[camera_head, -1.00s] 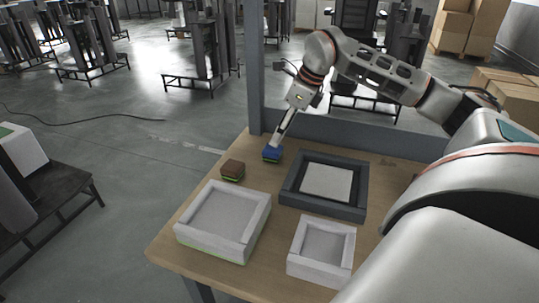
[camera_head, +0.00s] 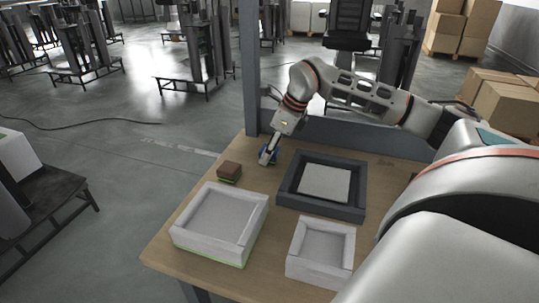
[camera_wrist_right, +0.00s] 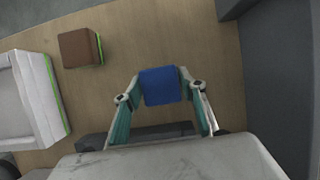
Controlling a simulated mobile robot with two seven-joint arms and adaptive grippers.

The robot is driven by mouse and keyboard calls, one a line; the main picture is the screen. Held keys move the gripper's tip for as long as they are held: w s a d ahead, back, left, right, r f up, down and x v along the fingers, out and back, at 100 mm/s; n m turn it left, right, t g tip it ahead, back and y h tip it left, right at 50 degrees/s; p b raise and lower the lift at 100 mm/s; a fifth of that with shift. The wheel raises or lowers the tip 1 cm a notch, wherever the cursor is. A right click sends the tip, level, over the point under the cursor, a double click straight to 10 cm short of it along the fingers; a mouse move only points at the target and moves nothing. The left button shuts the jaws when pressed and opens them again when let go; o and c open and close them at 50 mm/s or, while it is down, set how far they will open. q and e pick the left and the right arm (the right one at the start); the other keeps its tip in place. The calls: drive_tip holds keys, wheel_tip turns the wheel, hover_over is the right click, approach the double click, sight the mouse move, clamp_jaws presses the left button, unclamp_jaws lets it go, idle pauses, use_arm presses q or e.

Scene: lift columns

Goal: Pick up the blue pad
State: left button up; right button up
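The blue pad (camera_wrist_right: 160,86) lies on the wooden table near its back left corner. In the wrist view it sits between the two fingertips of my right gripper (camera_wrist_right: 160,76), one on each side, with little gap; I cannot tell whether they touch it. In the head view my right gripper (camera_head: 267,157) points down at the pad and hides most of it. The right gripper looks open around the pad. My left gripper is in neither view.
A brown block (camera_head: 229,171) stands to the left of the pad. A dark tray (camera_head: 290,192) with a light inset is to its right. Two light grey trays, a larger one (camera_head: 182,235) and a smaller one (camera_head: 347,255), stand nearer. A dark post (camera_head: 251,80) rises behind.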

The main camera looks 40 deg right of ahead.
drive_tip(key=c, duration=0.4)
drive_tip(key=shift+c, duration=0.2)
